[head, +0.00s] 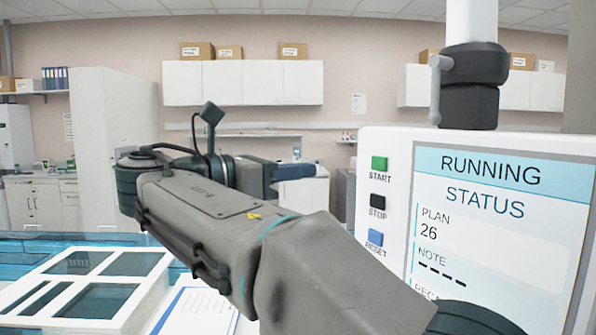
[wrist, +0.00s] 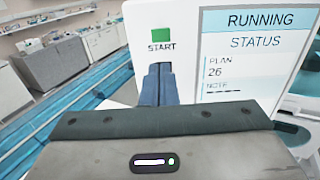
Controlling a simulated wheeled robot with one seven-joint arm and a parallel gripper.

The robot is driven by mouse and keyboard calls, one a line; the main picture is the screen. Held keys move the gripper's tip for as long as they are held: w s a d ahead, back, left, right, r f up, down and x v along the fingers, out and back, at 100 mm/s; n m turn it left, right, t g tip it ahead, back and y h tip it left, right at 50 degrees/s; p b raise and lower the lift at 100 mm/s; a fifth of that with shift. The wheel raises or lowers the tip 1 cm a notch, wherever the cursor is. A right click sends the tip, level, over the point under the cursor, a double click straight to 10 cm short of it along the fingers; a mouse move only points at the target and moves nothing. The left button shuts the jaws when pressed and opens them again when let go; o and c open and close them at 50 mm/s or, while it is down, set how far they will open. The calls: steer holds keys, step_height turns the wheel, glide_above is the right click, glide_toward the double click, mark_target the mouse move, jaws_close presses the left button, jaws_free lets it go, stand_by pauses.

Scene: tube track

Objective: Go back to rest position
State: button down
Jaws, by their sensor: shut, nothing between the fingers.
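My gripper (head: 297,172) is shut and empty, and its blue fingers point right in the head view, with a gap in the picture between them and the control panel (head: 400,150). The fingers show in the wrist view (wrist: 159,84) just below the green START button (wrist: 161,35). The panel's screen reads RUNNING STATUS, PLAN 26. In the head view the START button (head: 379,163), black STOP button (head: 378,202) and blue RESET button (head: 375,237) are in plain sight. The wrist view does not show STOP and RESET; the fingers cover that area.
A white framed tray (head: 75,285) and a clipboard with paper (head: 197,312) lie on the bench at lower left. A dark clamp on a white post (head: 472,70) stands above the panel. White cabinets line the far wall. The space left of the gripper looks open.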

steer(key=shift+d, duration=0.1)
steer(key=s+d+f+m+g+y, duration=0.1)
steer(key=d+f+m+y, duration=0.2)
steer(key=d+f, duration=0.5)
steer(key=s+d+f+m+g+y, duration=0.2)
steer(key=d+f+m+y, duration=0.15)
steer(key=f, duration=0.75)
steer(key=s+f+m+y, duration=0.5)
steer(key=f+m, duration=0.3)
steer(key=f, duration=0.2)
steer(key=s+f+m+g+y, duration=0.1)
steer(key=s+f+m+y, duration=0.4)
steer(key=s+f+m, duration=0.3)
steer(key=shift+s+a+f, duration=0.2)
steer(key=shift+a+f, duration=0.1)
steer(key=shift+f, duration=1.25)
